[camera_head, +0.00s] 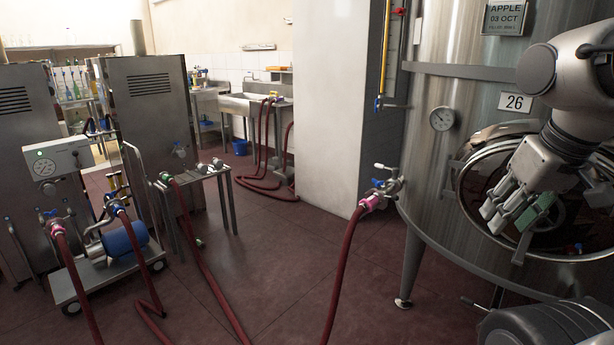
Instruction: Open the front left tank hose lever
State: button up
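The tank hose valve (384,183) sticks out of the left side of the large steel tank (455,160). Its small blue lever (378,183) sits on the valve, above a pink hose coupling (370,203). A dark red hose (345,265) hangs from the coupling to the floor. The lever is too small to tell its exact angle. My gripper (508,232) is at the right, in front of the tank's round hatch, apart from the valve and to its right. Its fingers point down and left and look spread, with nothing seen between them. A green patch shows by the fingers.
A pump cart (100,275) with a gauge, blue motor and hoses stands at the left. A small metal table (215,180) with valves is beside it. Hoses lie across the floor. A white pillar (330,110) stands behind the valve.

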aim_at(395, 171)
jog(key=i+z, duration=0.15)
jog(key=i, duration=0.3)
jog(key=i+j+z, duration=0.2)
jog(key=i, duration=0.25)
jog(key=i+j+z, duration=0.15)
jog(key=i, duration=0.3)
jog(key=i+j, duration=0.25)
jog(key=i, duration=0.2)
jog(key=i+j+u, duration=0.1)
jog(key=i+j, duration=0.2)
jog(key=i, duration=0.2)
